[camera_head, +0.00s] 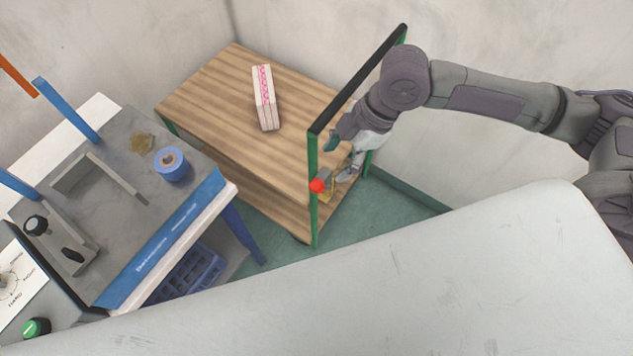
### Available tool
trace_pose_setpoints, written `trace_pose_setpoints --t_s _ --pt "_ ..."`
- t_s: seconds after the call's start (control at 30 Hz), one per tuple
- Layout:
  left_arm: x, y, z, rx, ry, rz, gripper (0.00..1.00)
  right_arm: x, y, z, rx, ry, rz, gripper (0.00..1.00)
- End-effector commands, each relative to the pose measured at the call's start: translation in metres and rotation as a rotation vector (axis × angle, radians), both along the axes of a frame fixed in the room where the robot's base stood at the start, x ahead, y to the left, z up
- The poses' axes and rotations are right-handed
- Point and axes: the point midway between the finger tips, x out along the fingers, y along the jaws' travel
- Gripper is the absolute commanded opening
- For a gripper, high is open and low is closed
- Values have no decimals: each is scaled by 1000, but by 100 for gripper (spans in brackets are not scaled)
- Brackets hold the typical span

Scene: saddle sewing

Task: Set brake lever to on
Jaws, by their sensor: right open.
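The brake lever (317,186) is a small part with a red round knob, at the green near post of the wooden cart (215,100). A small yellow piece shows just right of and below the knob. My right gripper (341,162) is open and empty, pointing down just above and to the right of the knob, beside the cart's handle end. I cannot tell whether a finger touches the lever. The lever's pivot and its setting are too small to tell. My left gripper is not in view.
The cart's black handle bar (362,75) rises close beside my right wrist. A pink-and-white box (264,97) lies on the cart's top. A large pale surface (400,290) fills the foreground.

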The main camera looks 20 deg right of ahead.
Motion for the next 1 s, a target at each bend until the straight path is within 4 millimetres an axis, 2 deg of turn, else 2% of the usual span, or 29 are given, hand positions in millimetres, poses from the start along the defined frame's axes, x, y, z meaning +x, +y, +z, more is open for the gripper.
trace_pose_setpoints --t_s 0.3,0.5,0.7,0.97,1.0 --pt "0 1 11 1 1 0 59 3 27 -62 0 4 1 59" --pt "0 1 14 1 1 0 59 6 39 -89 1 0 -1 59" --pt "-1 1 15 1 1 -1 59 6 43 -101 1 0 1 59" --pt "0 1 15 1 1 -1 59 6 43 -102 0 -1 1 59" --pt "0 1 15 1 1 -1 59 6 43 -102 0 -1 0 52"
